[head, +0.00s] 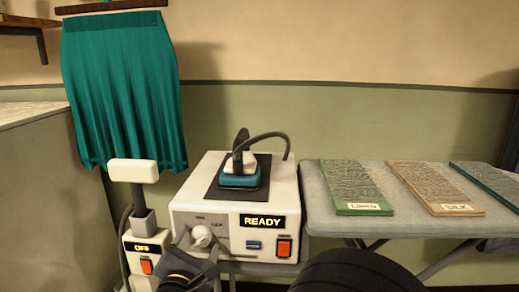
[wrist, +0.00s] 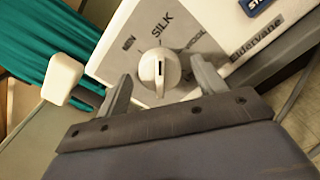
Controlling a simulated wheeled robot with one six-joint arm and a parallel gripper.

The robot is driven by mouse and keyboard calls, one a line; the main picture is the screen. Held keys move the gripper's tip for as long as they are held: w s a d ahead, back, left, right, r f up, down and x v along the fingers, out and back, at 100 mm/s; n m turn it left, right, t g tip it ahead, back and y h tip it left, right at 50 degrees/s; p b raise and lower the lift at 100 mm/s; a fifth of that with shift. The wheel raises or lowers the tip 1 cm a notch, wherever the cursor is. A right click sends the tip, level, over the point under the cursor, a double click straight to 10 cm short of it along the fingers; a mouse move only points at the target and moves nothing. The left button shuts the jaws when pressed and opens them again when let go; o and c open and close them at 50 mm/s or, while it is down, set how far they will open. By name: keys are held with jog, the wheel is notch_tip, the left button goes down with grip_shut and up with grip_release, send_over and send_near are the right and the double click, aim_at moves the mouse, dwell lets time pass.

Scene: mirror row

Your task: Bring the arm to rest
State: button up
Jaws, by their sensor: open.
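My gripper (head: 199,249) is low in front of the white iron station (head: 190,190), at its dial. In the wrist view, my gripper's (wrist: 161,70) two grey fingers stand apart, one on each side of the round white dial (wrist: 158,80). I cannot tell whether they touch it. Nothing else is between them. In the head view the dial (head: 202,236) shows just above my gripper. The station's display (head: 262,222) reads READY.
A teal iron (head: 240,178) with a dark cord rests on the station. An upright white-headed device (head: 132,172) with an OFF display stands left, below a hanging teal skirt (head: 120,90). A grey table (head: 320,212) at right bears LINEN (head: 352,182) and SILK (head: 432,183) fabric boards.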

jog(key=n+p, duration=0.6)
jog(key=p, duration=0.2)
jog(key=shift+r, duration=0.2)
jog(key=s, duration=1)
jog(key=shift+s+a+f+n+p, duration=0.2)
jog(key=shift+s+a+n+p, duration=0.1)
jog(key=shift+a+p, duration=0.1)
